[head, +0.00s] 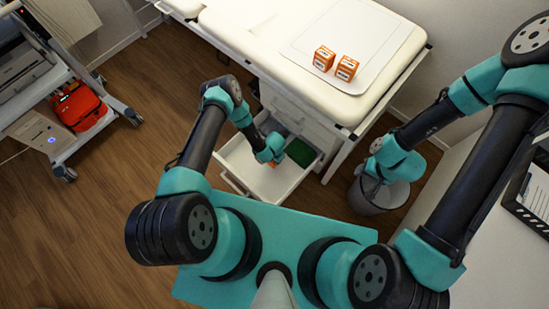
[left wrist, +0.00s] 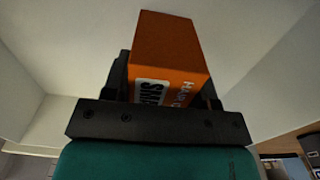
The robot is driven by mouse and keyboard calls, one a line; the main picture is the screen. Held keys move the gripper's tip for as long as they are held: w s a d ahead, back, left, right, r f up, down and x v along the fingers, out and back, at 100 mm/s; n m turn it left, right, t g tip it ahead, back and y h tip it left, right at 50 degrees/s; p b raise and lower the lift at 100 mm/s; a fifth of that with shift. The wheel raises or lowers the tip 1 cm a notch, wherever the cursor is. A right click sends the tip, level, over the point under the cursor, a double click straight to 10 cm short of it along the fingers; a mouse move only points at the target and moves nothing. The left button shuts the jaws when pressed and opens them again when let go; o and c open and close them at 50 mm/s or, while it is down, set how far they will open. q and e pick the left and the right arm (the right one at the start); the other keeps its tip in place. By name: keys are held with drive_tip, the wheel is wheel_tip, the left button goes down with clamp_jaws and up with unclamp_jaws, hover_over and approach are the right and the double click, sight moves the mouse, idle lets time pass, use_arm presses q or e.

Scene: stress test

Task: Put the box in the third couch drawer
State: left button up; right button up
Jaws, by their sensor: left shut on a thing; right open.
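An orange box (left wrist: 165,50) with white labels is between the fingers of my left gripper (head: 269,158), which is shut on it. In the head view only a bit of that box shows below the gripper. The gripper is inside the open white drawer (head: 232,161) of the couch (head: 262,47). White drawer walls surround the box in the left wrist view; whether it touches the drawer floor I cannot tell. Two more orange boxes (head: 323,58) (head: 346,68) stand on the couch top. My right gripper (head: 372,172) is open and empty above a grey bin.
A green thing (head: 300,152) lies at the right of the drawer. The grey bin (head: 378,199) stands right of the couch. A trolley with a red case (head: 77,106) is at the left. The wooden floor (head: 110,200) left of the drawer is clear.

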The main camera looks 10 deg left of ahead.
use_arm(q)
drive_tip(key=shift+f, duration=0.4)
drive_tip(key=o, duration=0.9)
drive_tip(key=shift+r, duration=0.1)
wheel_tip(320, 180, up, 13)
drive_tip(key=shift+r, duration=0.1)
idle(0.6)
